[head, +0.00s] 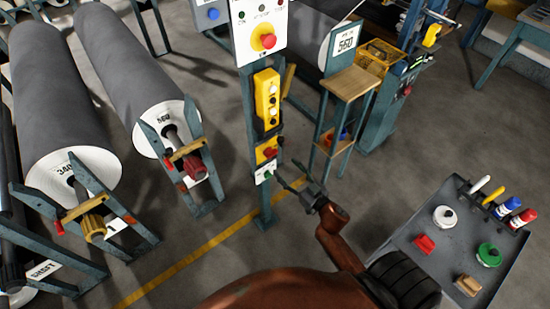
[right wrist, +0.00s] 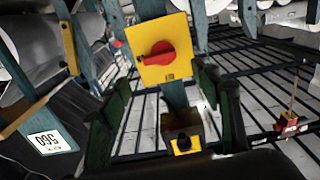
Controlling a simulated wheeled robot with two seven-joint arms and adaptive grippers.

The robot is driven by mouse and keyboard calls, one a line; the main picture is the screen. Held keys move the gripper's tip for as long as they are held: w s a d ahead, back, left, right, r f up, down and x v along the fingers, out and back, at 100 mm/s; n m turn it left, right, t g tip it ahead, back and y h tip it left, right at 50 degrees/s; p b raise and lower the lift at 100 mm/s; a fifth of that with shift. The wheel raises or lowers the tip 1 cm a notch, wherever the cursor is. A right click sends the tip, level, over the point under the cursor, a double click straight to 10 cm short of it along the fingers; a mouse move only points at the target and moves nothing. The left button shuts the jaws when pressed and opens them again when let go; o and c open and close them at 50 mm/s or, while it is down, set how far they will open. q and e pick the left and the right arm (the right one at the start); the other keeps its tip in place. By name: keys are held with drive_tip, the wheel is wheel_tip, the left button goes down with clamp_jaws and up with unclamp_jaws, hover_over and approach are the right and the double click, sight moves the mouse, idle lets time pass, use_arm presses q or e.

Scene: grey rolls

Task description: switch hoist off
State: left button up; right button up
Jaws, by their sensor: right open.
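A yellow switch plate with a red rotary knob (head: 267,150) is on the teal post, below a yellow push-button pendant (head: 267,99). I cannot read any hoist label. My right gripper (head: 289,175) is open and empty, its fingers just right of the post and a little below the plate. In the right wrist view the plate shows beyond the fingers, apart from them. My left gripper is not in view.
Above the pendant is a white panel with a red mushroom button (head: 263,41). A small white plate with a green part (head: 265,174) is below the switch. A wooden-topped stand (head: 350,83) is right of the post. A grey tray (head: 450,245) is at right. Large grey rolls (head: 125,75) are at left.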

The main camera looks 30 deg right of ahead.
drive_tip(key=w+b, duration=0.1)
drive_tip(key=w, duration=0.6)
drive_tip(key=shift+w+a, duration=0.25)
drive_tip(key=shift+a, duration=0.05)
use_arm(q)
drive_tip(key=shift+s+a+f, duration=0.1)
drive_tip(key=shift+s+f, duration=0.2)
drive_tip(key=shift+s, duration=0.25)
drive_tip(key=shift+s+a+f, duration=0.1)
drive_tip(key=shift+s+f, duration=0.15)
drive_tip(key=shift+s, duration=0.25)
use_arm(e)
drive_tip(key=shift+c, duration=0.4)
drive_tip(key=c, duration=1.1)
